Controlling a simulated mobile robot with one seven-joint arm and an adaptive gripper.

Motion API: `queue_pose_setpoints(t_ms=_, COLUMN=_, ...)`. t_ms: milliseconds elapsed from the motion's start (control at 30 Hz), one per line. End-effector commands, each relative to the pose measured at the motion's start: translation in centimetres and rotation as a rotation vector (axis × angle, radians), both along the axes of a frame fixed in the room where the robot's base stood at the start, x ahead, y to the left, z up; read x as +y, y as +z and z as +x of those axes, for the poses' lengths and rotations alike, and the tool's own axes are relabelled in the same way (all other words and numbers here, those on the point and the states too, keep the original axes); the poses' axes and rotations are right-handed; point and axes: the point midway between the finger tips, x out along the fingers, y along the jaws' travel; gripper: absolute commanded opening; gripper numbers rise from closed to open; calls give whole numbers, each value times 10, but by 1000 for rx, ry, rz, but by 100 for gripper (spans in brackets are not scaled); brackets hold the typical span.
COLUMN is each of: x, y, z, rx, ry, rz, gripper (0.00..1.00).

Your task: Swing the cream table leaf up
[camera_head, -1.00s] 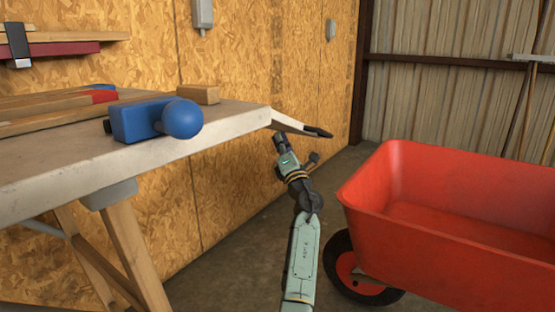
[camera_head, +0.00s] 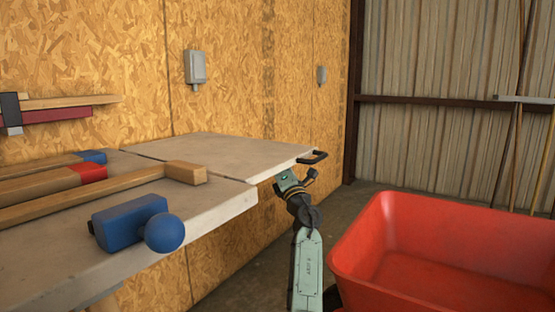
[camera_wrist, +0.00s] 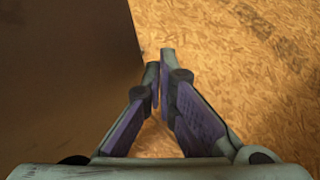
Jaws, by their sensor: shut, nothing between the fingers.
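The cream table leaf (camera_head: 235,151) shows in the head view at the far right end of the worktable (camera_head: 215,211). It lies about level with the tabletop, with a thin seam between them. A black handle (camera_head: 313,157) sits on its right edge. My wrist is under the leaf's front right edge, just below the handle; the leaf hides my fingertips there. In the wrist view my gripper (camera_wrist: 160,62) is shut and empty, its fingertips close together. A dark brown surface, perhaps the leaf's underside, fills the left; I cannot tell whether the fingers touch it.
A blue tool with a ball end (camera_head: 128,224) and wooden-handled tools (camera_head: 95,203) lie on the tabletop. A red wheelbarrow tub (camera_head: 435,245) stands close right of my arm. The chipboard wall (camera_head: 225,60) runs behind the table.

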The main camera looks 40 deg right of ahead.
Motion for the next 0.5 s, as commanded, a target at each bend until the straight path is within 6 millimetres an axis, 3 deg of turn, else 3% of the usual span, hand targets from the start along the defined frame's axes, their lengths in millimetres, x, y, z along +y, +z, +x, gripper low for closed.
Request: queue_pose_setpoints(t_ms=500, x=1, y=-7, z=-8, rx=3, ry=-2, rz=-2, gripper=0)
